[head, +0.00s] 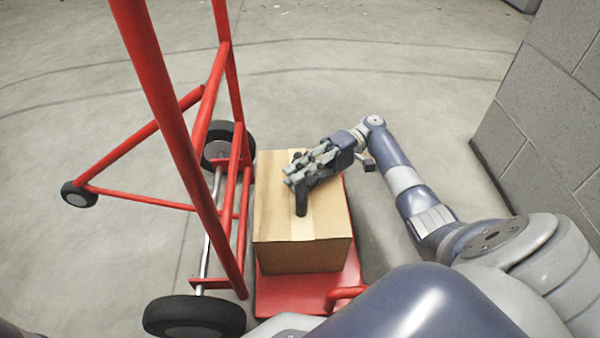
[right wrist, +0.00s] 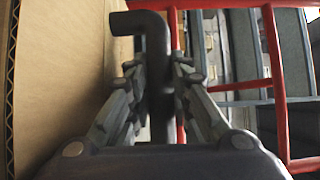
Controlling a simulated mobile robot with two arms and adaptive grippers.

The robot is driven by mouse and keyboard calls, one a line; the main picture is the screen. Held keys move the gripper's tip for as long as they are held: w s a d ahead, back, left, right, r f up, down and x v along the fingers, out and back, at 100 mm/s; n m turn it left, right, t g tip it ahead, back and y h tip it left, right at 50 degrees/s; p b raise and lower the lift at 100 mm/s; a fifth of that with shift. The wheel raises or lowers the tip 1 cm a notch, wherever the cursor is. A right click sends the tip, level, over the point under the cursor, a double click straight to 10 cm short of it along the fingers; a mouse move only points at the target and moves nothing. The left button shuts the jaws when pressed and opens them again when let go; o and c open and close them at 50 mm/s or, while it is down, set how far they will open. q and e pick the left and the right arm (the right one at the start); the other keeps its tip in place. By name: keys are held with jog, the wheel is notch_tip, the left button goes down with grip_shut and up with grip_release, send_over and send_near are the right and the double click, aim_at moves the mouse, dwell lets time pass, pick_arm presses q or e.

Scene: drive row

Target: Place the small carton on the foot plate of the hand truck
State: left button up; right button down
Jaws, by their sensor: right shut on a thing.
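The small carton (head: 300,257) is a brown box with a black handle (head: 301,203) on its taped top. It stands over the red foot plate (head: 288,300) of the hand truck (head: 170,100), with plate showing along its front and right. I cannot tell whether its underside touches the plate. My right gripper (head: 301,174) is shut on the handle from the right. In the right wrist view the handle (right wrist: 154,50) passes between both fingers, and the carton (right wrist: 60,70) fills the left side. My left gripper is out of view.
The hand truck's wheels (head: 195,316) and red frame stand left of the carton. A grey block wall (head: 545,120) rises at the right. The concrete floor (head: 400,85) behind the carton is clear. A red bent bar (head: 345,294) sits at the plate's front right.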

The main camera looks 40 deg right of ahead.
jog(key=c, duration=1.4)
grip_release()
jog(key=shift+r, duration=0.1)
jog(key=shift+c, duration=0.2)
jog(key=shift+o, duration=0.4)
jog(key=shift+f, duration=0.2)
jog(key=shift+w+d+r, duration=0.1)
jog(key=shift+w+d, duration=0.05)
jog(key=shift+d, duration=1.75)
jog(key=shift+w+d+r, duration=0.1)
jog(key=shift+w+d, duration=0.05)
jog(key=shift+d, duration=1.7)
